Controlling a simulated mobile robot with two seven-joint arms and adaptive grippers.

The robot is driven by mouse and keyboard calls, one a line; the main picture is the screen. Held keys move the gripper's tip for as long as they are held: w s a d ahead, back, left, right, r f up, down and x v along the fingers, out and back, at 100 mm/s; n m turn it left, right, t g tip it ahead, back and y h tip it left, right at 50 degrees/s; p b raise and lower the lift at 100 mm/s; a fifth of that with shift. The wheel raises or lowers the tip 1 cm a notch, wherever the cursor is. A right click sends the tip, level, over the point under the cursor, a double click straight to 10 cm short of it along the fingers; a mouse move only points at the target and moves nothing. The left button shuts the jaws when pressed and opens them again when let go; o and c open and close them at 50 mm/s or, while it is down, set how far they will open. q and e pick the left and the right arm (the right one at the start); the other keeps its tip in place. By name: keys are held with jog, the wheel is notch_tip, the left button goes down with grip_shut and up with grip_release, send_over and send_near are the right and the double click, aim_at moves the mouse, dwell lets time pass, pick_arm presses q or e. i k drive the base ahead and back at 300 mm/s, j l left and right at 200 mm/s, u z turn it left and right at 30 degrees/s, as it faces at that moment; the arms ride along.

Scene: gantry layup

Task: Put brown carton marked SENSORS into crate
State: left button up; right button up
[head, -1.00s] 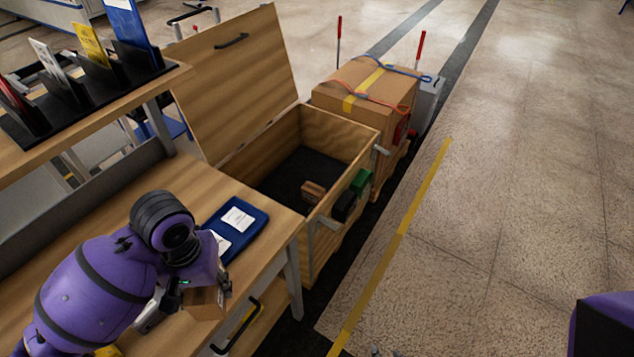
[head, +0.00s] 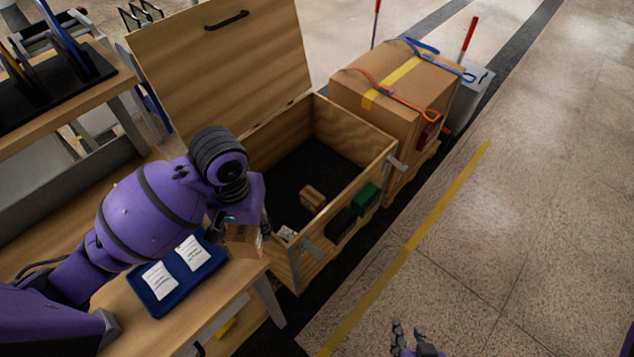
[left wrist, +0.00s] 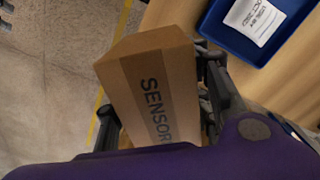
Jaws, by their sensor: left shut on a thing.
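The brown carton (head: 243,241) shows the letters SENSOR in the left wrist view (left wrist: 150,90). My left gripper (left wrist: 160,115) is shut on it, with a finger on each side. In the head view, my left gripper (head: 238,224) holds it above the table edge, beside the crate's near left corner. The wooden crate (head: 355,137) stands open with its lid (head: 220,65) raised.
A blue tray (head: 165,302) with white papers lies on the wooden table. A strapped large carton (head: 400,85) stands behind the crate. Black and green blocks (head: 367,196) sit on the crate's right outer side. The floor at right is clear.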

aim_at(338, 182)
jog(key=i+l, duration=0.95)
jog(key=i, duration=0.15)
